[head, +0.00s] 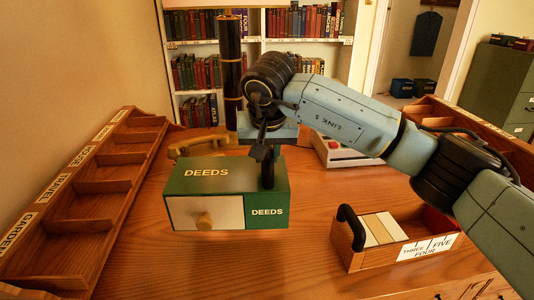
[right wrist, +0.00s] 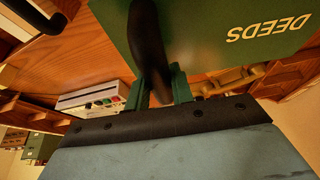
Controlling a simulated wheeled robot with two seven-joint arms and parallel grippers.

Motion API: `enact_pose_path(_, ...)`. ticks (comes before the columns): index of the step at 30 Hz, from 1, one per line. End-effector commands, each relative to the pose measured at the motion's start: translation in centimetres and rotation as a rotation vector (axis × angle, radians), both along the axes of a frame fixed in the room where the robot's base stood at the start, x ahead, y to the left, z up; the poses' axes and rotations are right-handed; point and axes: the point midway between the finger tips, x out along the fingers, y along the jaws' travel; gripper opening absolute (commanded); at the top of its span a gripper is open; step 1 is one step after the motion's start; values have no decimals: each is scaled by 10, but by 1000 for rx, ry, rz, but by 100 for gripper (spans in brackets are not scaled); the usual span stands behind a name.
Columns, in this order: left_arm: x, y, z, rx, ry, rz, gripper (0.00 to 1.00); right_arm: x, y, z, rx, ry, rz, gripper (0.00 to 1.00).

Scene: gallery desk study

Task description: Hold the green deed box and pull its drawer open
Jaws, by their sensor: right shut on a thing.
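The green deed box (head: 225,173) is left of centre in the head view, with "DEEDS" lettering on top and front. Its pale drawer front (head: 180,213) with a round wooden knob (head: 203,221) faces me and looks flush with the box. My right gripper (head: 265,160) is shut on the box's dark handle (head: 267,172) near its right end. The right wrist view shows the fingers (right wrist: 160,90) at the dark handle (right wrist: 147,45), against the green box (right wrist: 215,30). I cannot tell whether the box touches the desk. My left gripper is not in view.
A wooden sorting rack (head: 85,195) runs along the left. A wooden caddy (head: 390,235) with a black handle stands at right. A white device (head: 340,150), a telephone-like tan object (head: 200,142) and a tall black-gold column (head: 231,70) stand behind. The desk front is clear.

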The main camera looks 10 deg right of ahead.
Motion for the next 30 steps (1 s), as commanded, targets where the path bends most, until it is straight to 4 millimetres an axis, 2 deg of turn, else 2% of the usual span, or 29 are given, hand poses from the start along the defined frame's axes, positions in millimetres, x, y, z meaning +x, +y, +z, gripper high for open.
enact_pose_path(30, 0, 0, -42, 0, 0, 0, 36, 0, 1, -72, 3, -3, 0, 0)
